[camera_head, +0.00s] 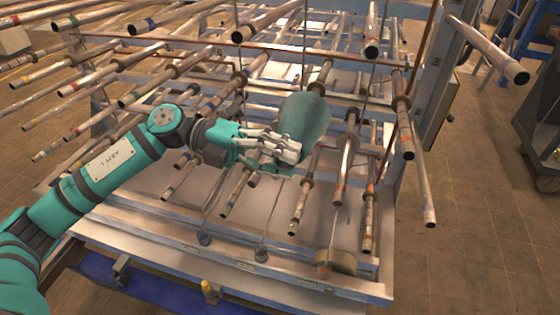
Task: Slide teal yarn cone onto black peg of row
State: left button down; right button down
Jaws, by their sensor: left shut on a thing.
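The teal yarn cone (304,116) is near the middle of the view, above the lower rows of metal pegs. My left gripper (284,150) is shut on its lower left side, and the fingers cover part of it. The cone's wide rounded part points up and away. Many pegs carry coloured bands or ends; one with a dark end (240,34) shows at the upper middle. I cannot tell which peg is the black one of the row. Pegs right behind the cone are hidden. My right gripper is not in view.
Pegs stick out close around the cone, including a red-banded peg (341,187) to its right. A long peg (492,52) juts out at the upper right. Thin upright rods cross the rack. A metal ledge (230,272) runs below. Open tiled floor (480,230) lies at right.

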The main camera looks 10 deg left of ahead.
pick_arm(q)
jog(key=shift+w+d+f, duration=0.1)
jog(key=shift+w, duration=1.95)
jog(key=shift+b, duration=0.3)
jog(key=shift+w, duration=0.2)
jog(key=c, duration=1.3)
grip_release()
jog(key=shift+w, duration=0.15)
jog(key=o, duration=0.5)
jog(key=shift+o, duration=0.2)
jog(key=shift+f, duration=0.15)
jog(key=a+r, duration=0.1)
jog(key=a, duration=1.1)
jog(key=shift+w+r, duration=0.3)
